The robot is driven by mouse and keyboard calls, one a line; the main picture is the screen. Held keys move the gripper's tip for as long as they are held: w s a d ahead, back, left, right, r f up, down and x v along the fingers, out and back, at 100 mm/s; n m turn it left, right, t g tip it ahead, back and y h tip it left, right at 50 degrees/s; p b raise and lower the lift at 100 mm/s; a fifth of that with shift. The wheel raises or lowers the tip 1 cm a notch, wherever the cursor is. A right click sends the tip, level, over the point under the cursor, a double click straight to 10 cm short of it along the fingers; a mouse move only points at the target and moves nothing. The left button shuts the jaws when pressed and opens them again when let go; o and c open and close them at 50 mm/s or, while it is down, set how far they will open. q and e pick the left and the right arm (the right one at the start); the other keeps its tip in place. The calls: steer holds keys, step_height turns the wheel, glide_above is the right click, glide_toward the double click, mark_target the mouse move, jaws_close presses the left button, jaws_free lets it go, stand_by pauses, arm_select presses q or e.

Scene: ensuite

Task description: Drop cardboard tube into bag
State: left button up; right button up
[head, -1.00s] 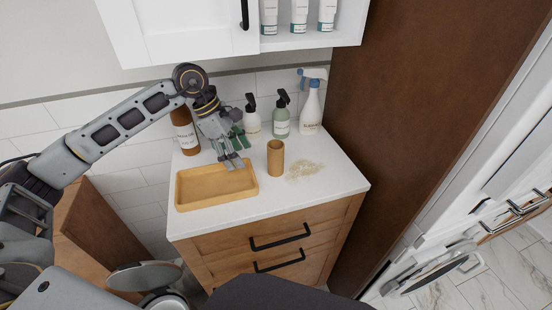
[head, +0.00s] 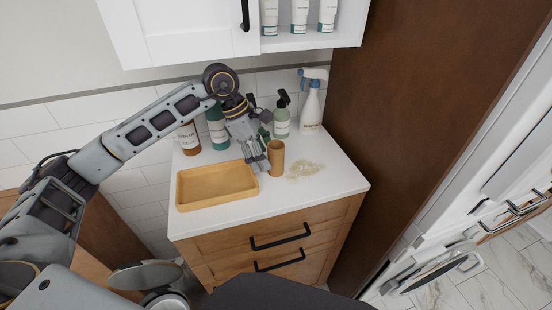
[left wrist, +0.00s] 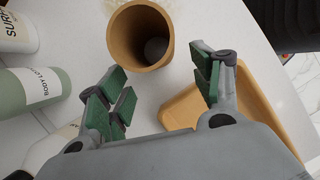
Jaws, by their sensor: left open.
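The cardboard tube (head: 276,158) stands upright on the white counter, just right of my left gripper. In the left wrist view, the tube (left wrist: 140,38) shows its open top, ahead of and between the green-padded fingers. My left gripper (head: 259,163) is open and empty, with its fingertips close beside the tube. It also shows in the left wrist view (left wrist: 165,85); I cannot tell whether a finger touches the tube. No bag shows in these frames. My right gripper is not in view.
A wooden tray (head: 216,186) lies left of the tube. A pale crumbly patch (head: 305,170) lies right of it. Bottles line the back, including a green pump bottle (head: 281,124) and a spray bottle (head: 311,108). A white cabinet (head: 185,30) hangs above; a brown panel (head: 385,110) stands right.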

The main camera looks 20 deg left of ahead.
mark_target(281, 158)
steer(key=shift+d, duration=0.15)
arm_select(q)
steer(key=shift+d, duration=0.15)
steer(key=shift+w+d, duration=0.1)
steer(key=shift+d, duration=0.45)
steer(key=shift+w+d, duration=0.25)
steer(key=shift+d, duration=0.85)
steer(key=shift+w+d, duration=0.15)
steer(key=shift+d, duration=0.45)
steer(key=shift+d+f, duration=0.2)
steer(key=shift+f, duration=0.3)
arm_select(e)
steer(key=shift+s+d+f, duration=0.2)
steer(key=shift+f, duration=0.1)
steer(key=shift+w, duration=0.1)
